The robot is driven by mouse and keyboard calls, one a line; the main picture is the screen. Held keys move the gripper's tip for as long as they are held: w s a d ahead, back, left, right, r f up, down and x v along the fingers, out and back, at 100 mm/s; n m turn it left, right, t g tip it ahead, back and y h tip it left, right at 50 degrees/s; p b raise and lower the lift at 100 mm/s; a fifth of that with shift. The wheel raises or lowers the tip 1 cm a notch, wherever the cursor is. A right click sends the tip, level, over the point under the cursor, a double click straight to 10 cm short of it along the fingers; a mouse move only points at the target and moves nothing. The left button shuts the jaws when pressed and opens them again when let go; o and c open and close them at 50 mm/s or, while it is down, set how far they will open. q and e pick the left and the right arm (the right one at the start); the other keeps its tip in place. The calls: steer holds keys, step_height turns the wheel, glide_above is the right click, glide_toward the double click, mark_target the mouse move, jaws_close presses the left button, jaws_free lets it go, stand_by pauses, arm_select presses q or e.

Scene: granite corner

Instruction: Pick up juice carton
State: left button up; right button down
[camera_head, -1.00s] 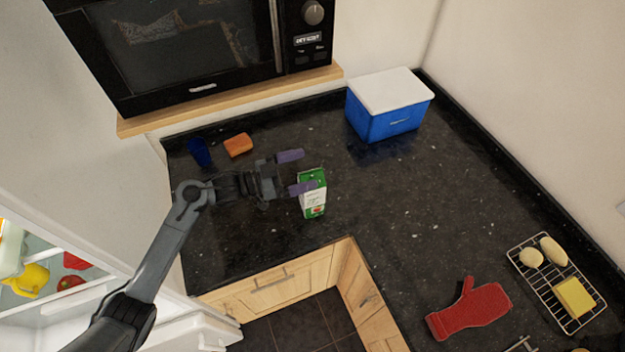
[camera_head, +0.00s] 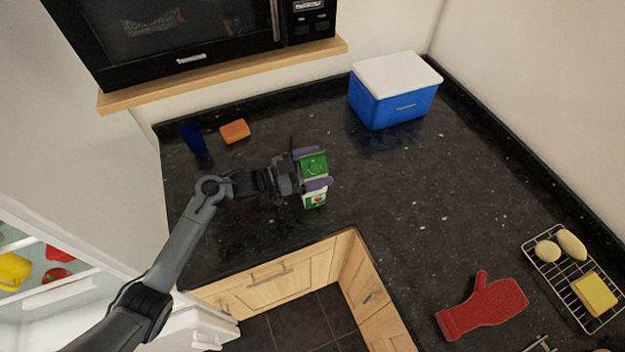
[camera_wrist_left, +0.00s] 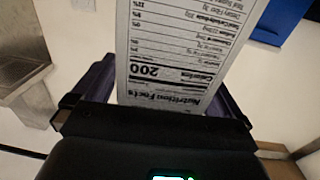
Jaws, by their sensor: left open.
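The juice carton (camera_head: 314,165) is green and white and stands upright on the dark counter. My left gripper (camera_head: 314,169) is open, with its purple fingers on either side of the carton. In the left wrist view the carton's white nutrition label (camera_wrist_left: 175,60) fills the space between the two purple fingers (camera_wrist_left: 165,90). I cannot tell whether either finger touches the carton. Part of the carton's side is hidden by the near finger. My right gripper does not show.
A blue cooler with a white lid (camera_head: 395,92) stands at the back. A blue cup (camera_head: 194,138) and an orange sponge (camera_head: 235,131) are behind my left arm. A red mitt (camera_head: 483,306) and a wire rack (camera_head: 556,274) are at the right. The counter's middle is clear.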

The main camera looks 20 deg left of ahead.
arm_select(q)
steer(key=shift+w+d, duration=0.35)
steer(key=shift+d, duration=0.1)
jaws_close()
steer(key=shift+r, duration=0.15)
stand_by(0.3)
